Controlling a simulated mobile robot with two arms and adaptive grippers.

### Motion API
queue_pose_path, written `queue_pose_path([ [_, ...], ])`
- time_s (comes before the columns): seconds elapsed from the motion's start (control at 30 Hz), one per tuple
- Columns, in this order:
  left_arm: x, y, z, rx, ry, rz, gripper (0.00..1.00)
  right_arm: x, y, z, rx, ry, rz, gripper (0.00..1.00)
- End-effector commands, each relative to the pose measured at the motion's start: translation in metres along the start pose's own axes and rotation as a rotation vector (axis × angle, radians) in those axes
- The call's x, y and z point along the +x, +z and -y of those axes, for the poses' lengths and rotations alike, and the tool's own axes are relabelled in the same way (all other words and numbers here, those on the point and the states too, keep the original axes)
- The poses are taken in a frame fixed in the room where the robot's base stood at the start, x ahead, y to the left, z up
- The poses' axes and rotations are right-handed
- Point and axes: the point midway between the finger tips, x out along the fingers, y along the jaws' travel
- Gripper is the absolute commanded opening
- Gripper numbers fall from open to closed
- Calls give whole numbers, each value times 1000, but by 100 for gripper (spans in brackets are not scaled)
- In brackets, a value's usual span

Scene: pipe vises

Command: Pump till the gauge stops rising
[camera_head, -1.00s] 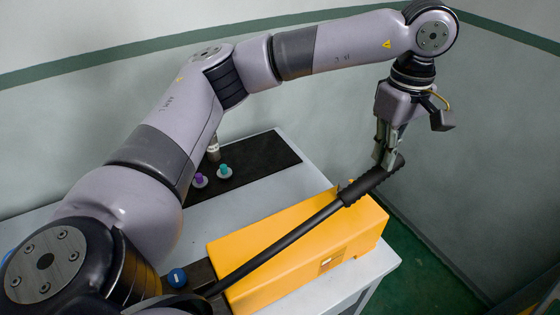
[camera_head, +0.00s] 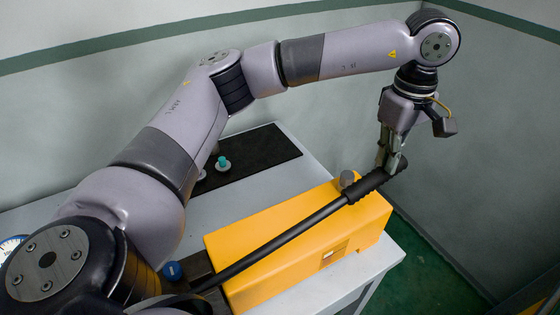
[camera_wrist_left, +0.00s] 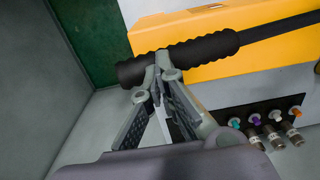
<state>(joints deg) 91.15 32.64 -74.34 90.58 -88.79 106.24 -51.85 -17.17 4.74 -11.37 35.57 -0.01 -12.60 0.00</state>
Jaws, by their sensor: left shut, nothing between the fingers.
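The yellow pump body (camera_head: 290,235) sits on a grey bench. Its long black pump handle (camera_head: 290,237) runs from lower left to a ribbed grip (camera_head: 366,185) at upper right. In the left wrist view the ribbed grip (camera_wrist_left: 200,51) crosses in front of the yellow body (camera_wrist_left: 180,30). My left gripper (camera_head: 391,168) is shut and empty, its fingertips (camera_wrist_left: 161,65) at the ribbed grip near its free end, seemingly touching it. A white dial, apparently the gauge (camera_head: 11,244), shows only partly at the left edge, mostly hidden by my arm; its reading is unclear. My right gripper is out of view.
A black mat (camera_head: 255,155) with a teal-topped fitting (camera_head: 223,163) lies at the back of the bench. Several coloured fittings (camera_wrist_left: 257,119) show in the wrist view. A blue knob (camera_head: 172,271) is by the handle's base. Green floor (camera_head: 425,255) lies beyond the bench's right edge.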

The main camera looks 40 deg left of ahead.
Motion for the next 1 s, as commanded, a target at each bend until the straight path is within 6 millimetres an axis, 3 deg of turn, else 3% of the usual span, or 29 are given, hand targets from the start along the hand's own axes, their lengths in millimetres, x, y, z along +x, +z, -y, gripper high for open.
queue_pose_path([
  [0.47,9,0,-2,1,-2,-1,0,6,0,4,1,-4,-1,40],
  [1.0,53,0,-10,1,-3,-1,0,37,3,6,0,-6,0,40],
])
